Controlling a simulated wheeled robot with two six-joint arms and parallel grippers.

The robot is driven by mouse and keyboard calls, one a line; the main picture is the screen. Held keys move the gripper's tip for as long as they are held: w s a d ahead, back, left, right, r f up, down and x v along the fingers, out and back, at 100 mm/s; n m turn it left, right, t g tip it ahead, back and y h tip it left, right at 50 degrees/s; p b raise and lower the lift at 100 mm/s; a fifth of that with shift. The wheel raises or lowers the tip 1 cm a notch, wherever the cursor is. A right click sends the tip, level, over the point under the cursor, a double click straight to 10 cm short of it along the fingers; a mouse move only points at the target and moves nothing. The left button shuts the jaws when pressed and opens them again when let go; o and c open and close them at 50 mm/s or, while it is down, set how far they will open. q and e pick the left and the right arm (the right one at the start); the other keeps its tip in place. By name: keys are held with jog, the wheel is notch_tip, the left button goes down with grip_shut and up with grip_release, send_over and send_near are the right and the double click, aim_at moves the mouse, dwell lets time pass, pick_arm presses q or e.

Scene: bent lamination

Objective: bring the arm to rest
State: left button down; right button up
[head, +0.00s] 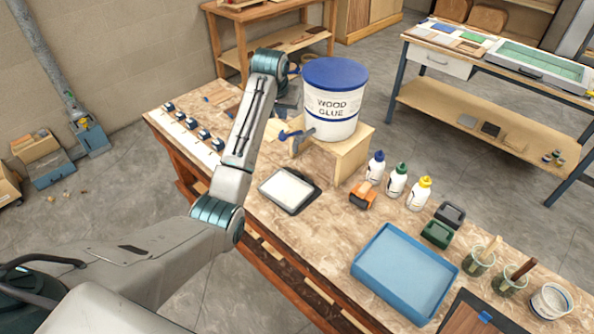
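My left arm comes in from the lower left and rises over the workbench (330,225). My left gripper (290,104) is at the left side of the white wood glue bucket (335,105) with its blue lid. It is partly hidden behind my own arm link, and its fingers do not show clearly enough to tell whether they are open or shut. I cannot tell whether it touches the bucket. Blue and grey parts (295,137) show just below it, at the wooden stand (345,158) under the bucket. My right gripper is not in view.
Several glue bottles (397,181), an orange tool (362,195), a blue tray (405,273) and brush jars (478,262) stand to the right. A white-topped pad (288,190) lies in front of the stand. A row of dark clamps (193,123) lines the bench's left end.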

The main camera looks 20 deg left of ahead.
pick_arm(q)
jog(key=shift+s, duration=0.1)
jog(key=s+d+f+m, duration=0.1)
jog(key=s+f, duration=0.8)
jog(key=s, duration=0.2)
jog(key=s+d+f, duration=0.1)
jog(key=s+f, duration=0.8)
jog(key=s, duration=0.2)
jog(key=s+d+m, duration=0.1)
jog(key=s+d, duration=0.1)
jog(key=s, duration=2.4)
notch_tip(320, 180, down, 38)
jog(key=a+g+b, duration=0.2)
jog(key=b, duration=0.6)
jog(key=s+f+b, duration=0.3)
jog(key=s+f, duration=0.6)
jog(key=f, duration=0.3)
jog(key=s+a+f+g+b, duration=0.1)
jog(key=s+f+b, duration=0.2)
jog(key=s+f, duration=0.6)
notch_tip(320, 180, down, 4)
jog(key=shift+s+a+f, duration=0.2)
jog(key=shift+s+a, duration=0.1)
jog(key=shift+s, duration=0.1)
